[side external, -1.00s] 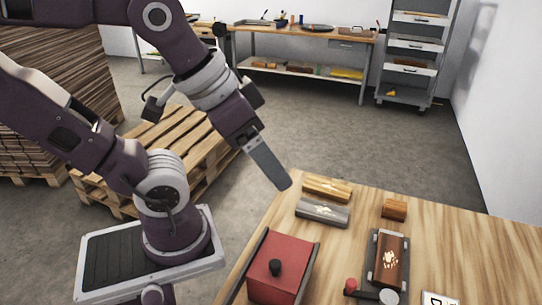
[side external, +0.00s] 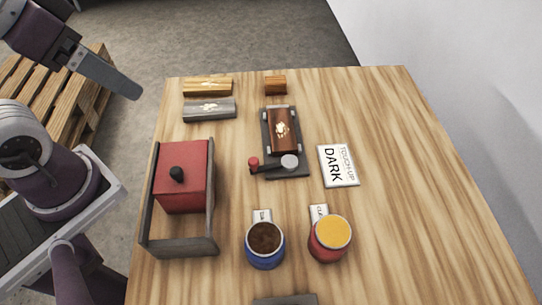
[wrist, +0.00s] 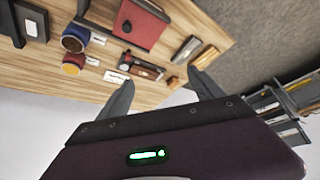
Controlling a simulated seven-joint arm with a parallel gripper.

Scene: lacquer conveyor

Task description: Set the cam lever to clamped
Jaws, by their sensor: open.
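The cam lever (side external: 270,167) is a dark arm with a red knob (side external: 254,163) at its left end and a round grey pivot (side external: 290,162) at its right. It lies across the front of a dark fixture (side external: 290,171). A brown block with a pale inlay (side external: 283,131) sits in the fixture; whether it is gripped there I cannot tell. The fixture also shows in the wrist view (wrist: 138,66), with the lever too small to read. My gripper (wrist: 162,84) is open and empty, beyond the table's far left corner and well away from the lever.
A red box with a black knob (side external: 184,190) stands left of the fixture in a grey frame. Blue (side external: 265,258) and red (side external: 328,252) tins stand in front. A "TOUCH-UP DARK" card (side external: 338,166) lies right. Several blocks lie behind. The table's right side is clear.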

